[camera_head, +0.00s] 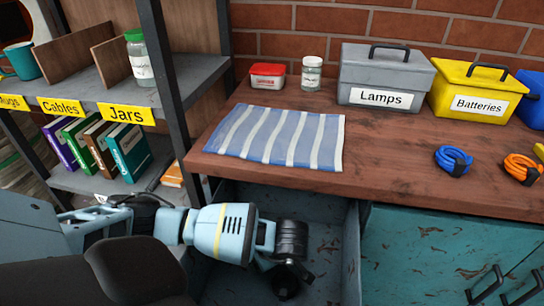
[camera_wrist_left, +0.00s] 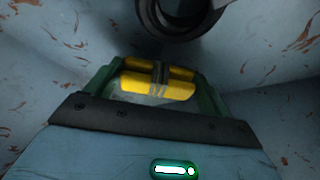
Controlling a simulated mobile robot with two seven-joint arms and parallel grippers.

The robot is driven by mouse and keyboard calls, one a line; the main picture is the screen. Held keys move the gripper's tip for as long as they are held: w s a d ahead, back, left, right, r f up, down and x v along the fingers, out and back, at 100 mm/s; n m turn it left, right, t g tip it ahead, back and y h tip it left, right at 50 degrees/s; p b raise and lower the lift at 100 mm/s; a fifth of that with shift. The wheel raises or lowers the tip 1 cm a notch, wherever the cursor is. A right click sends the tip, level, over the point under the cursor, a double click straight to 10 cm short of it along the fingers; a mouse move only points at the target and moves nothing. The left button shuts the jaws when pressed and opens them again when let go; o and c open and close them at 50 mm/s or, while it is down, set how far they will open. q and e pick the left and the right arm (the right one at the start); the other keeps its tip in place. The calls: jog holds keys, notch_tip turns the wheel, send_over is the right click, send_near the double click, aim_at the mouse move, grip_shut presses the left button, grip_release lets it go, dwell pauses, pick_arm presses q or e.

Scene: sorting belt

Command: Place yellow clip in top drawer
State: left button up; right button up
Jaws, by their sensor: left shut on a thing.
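My left gripper (camera_wrist_left: 150,84) is shut on the yellow clip (camera_wrist_left: 172,90). In the left wrist view, the clip is a yellow bundle with a dark band at its middle, lying between the green fingers. In the head view, my left arm reaches down into the open top drawer (camera_head: 337,225) under the worktop. The clip is hidden there. The drawer's worn blue-grey inside surrounds the gripper in the left wrist view (camera_wrist_left: 62,62). I cannot tell whether the clip touches the drawer floor. My right gripper is not in view.
A dark round object (camera_wrist_left: 180,22) shows beyond the fingers. The wooden worktop (camera_head: 400,170) overhangs the drawer and carries a striped cloth (camera_head: 280,135), a grey Lamps box (camera_head: 385,75), a yellow Batteries box (camera_head: 475,85), and blue (camera_head: 452,158) and orange (camera_head: 520,168) bundles. A shelf post (camera_head: 165,90) stands left.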

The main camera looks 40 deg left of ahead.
pick_arm(q)
jog(key=shift+f, duration=1)
jog(key=o, duration=0.6)
jog(key=shift+o, duration=1.4)
jog(key=shift+r, duration=0.25)
jog(key=p+v, duration=0.3)
jog(key=v, duration=0.8)
jog(key=shift+d+r, duration=0.3)
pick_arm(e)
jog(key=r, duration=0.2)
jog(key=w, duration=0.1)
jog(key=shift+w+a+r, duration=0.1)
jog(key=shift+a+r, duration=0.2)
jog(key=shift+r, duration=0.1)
